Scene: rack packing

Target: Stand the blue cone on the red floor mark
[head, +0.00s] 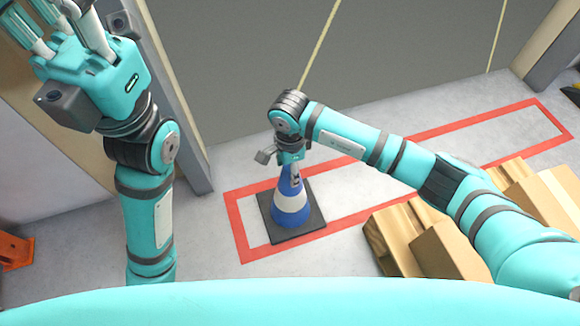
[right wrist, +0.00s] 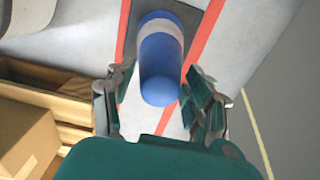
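The blue cone (head: 289,212) with white bands stands upright on its black square base. My right gripper (head: 291,160) is over the cone's top, pointing down. In the right wrist view its fingers (right wrist: 158,103) are spread on either side of the blue cone tip (right wrist: 160,75), with gaps beside it. My left gripper (head: 48,14) is raised at the top left, empty, its fingers spread and pointing up, its tips partly cut off.
Cardboard boxes and wooden crates (head: 400,238) stand at the right, close to the red outline. An orange object (head: 14,250) stands at the far left. A wall and post (head: 180,100) rise behind the left side. The rest of the red outline is mostly clear floor.

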